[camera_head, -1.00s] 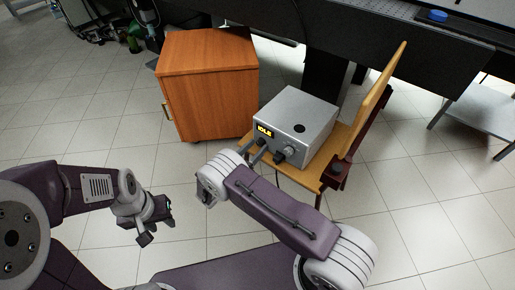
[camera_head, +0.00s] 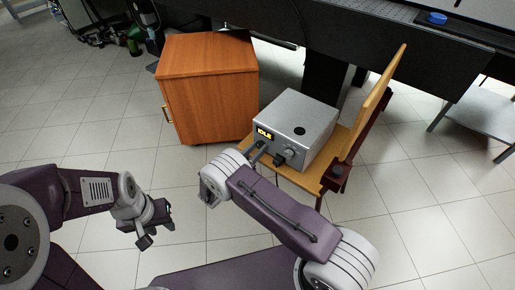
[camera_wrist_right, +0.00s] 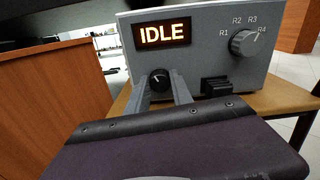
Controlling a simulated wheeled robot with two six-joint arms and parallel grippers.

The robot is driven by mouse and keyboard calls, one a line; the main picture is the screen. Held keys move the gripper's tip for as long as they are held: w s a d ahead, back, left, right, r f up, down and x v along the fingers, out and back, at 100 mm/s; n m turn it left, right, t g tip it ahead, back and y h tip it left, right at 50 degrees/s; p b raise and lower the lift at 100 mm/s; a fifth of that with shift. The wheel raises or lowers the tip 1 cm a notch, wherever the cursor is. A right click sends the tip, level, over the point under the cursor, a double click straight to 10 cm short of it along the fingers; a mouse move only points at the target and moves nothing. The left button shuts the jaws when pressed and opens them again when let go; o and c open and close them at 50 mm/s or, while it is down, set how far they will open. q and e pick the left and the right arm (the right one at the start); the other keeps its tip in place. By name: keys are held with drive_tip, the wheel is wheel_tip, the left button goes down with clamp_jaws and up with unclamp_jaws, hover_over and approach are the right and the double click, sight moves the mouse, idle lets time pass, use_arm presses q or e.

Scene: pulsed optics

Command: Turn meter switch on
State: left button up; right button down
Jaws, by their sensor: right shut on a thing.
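The grey box-shaped meter (camera_head: 305,120) stands on a wooden chair. Its lit display (camera_wrist_right: 162,34) reads IDLE in yellow letters. In the right wrist view a small round black knob (camera_wrist_right: 159,79) with a pale mark sits below the display. My right gripper (camera_wrist_right: 160,88) has its two grey fingers on either side of this knob and is shut on it. In the head view, my right gripper (camera_head: 257,153) reaches the meter's front, its fingertips partly hard to make out. My left gripper (camera_head: 157,226) hangs over the floor, open and empty, far from the meter.
A grey dial (camera_wrist_right: 243,42) marked R1 to R4 and a black block-like part (camera_wrist_right: 215,87) are on the meter's front, right of the knob. The chair (camera_head: 322,178) has its backrest at the right. A wooden cabinet (camera_head: 207,85) stands close on the left. The floor in front is clear.

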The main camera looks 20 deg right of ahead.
drive_tip(key=m, duration=1)
drive_tip(key=shift+m, duration=0.6)
drive_tip(key=c, duration=1.1)
unclamp_jaws()
drive_tip(key=shift+s+a+p, duration=0.2)
drive_tip(key=shift+a+p, duration=0.05)
drive_tip(key=shift+p, duration=0.2)
drive_tip(key=p+v, duration=0.2)
drive_tip(key=v, duration=0.6)
drive_tip(key=shift+s+a, duration=0.15)
drive_tip(key=shift+a, duration=0.05)
